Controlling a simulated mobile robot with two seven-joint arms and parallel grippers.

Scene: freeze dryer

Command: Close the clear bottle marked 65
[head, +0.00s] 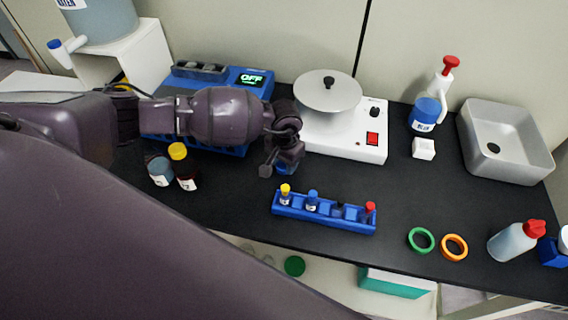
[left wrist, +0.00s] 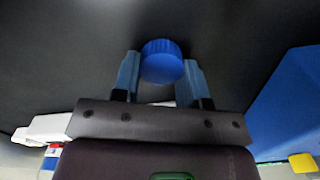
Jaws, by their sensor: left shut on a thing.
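My left gripper (head: 287,165) reaches in from the left and hangs over the black bench in front of the hot plate. In the left wrist view, its two fingers (left wrist: 160,80) are shut on a round blue cap (left wrist: 162,60). In the head view the cap is hard to tell from the fingers. A clear bottle (head: 158,171) with bluish content and a white label stands at the left, its top partly dark and no coloured cap showing. Its marking is too small to read. My right gripper is not in view.
A dark red bottle with a yellow cap (head: 182,166) stands beside the clear bottle. A blue vial rack (head: 325,212) lies in front of my gripper. The hot plate (head: 345,140) and a blue device reading OFF (head: 248,82) stand behind. Green (head: 420,240) and orange (head: 454,247) rings lie at right.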

